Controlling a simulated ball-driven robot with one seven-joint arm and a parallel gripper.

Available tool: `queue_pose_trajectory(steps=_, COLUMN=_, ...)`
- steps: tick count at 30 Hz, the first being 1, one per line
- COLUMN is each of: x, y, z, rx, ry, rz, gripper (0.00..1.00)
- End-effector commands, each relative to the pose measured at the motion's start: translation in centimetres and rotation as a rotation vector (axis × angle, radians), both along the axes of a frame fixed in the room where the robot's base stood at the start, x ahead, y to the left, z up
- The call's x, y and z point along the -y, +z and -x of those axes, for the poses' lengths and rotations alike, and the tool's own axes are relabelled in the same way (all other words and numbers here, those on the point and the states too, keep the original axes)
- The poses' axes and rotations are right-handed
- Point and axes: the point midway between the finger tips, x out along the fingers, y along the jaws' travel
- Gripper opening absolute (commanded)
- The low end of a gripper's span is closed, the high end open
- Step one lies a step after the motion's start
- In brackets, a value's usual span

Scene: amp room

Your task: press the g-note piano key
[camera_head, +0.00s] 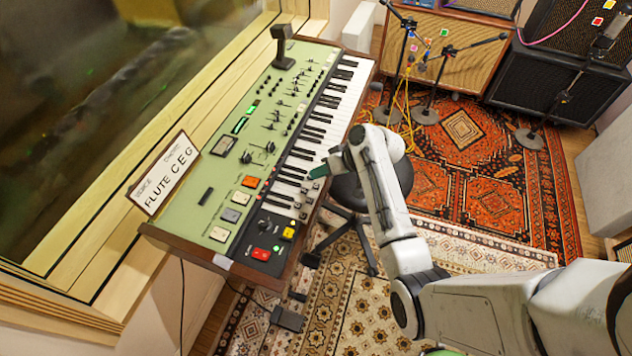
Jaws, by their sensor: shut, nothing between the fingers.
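A green keyboard (245,150) with a wooden case stands along the window wall. Its row of white and black piano keys (335,100) runs from the near end to the far right end. Which key is the g-note is too small to read. My gripper (314,174) is at the right edge of the keys, toward the near half of the row. Its dark green fingertips are shut with nothing in them. I cannot tell whether they touch a key. A sign reading "FLUTE CEG" (163,174) leans at the keyboard's back left.
A dark round stool (345,192) stands beside the keyboard under my arm. Microphone stands (425,112) with yellow cables and amplifiers (550,85) are at the back. A patterned red rug (480,180) leaves free floor on the right.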

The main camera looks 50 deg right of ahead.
Motion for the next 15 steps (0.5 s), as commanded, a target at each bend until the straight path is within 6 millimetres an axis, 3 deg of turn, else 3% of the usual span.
queue_pose_trajectory(steps=7, x=0.0, y=2.7, z=0.0, rx=-0.001, ry=0.001, rz=0.0, gripper=0.0)
queue_pose_trajectory(steps=15, x=0.0, y=2.9, z=0.0, rx=-0.001, ry=0.001, rz=0.0, gripper=0.0)
